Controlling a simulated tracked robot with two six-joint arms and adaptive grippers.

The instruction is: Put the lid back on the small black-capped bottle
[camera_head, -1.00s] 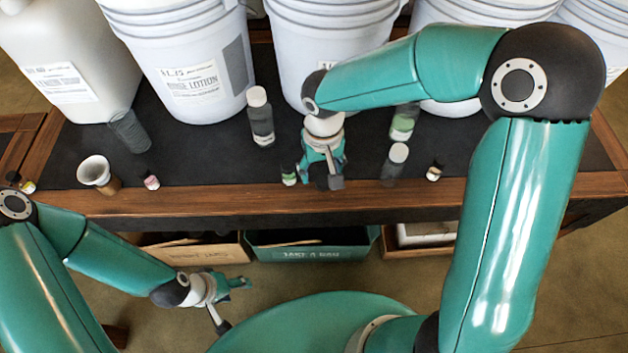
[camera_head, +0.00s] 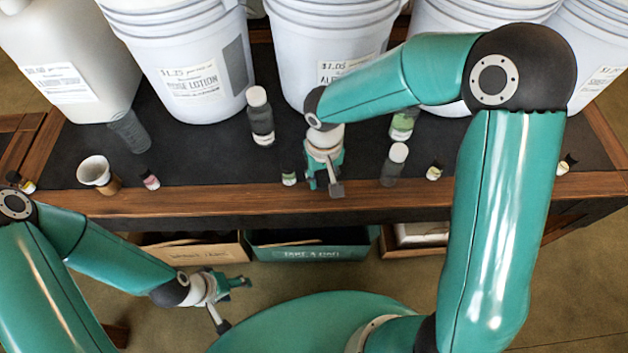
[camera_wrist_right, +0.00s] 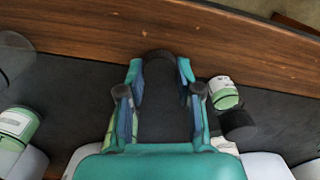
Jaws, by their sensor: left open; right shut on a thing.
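My right gripper (camera_head: 324,186) is over the front part of the black table mat. In the right wrist view its fingers (camera_wrist_right: 160,82) are shut on a dark round thing (camera_wrist_right: 158,62) that looks like a black lid. The head view hides what it holds. A small green-labelled bottle (camera_head: 289,178) stands just left of this gripper. My left gripper (camera_head: 222,298) is open and empty, low in front of the table.
Large white buckets (camera_head: 185,65) line the back.

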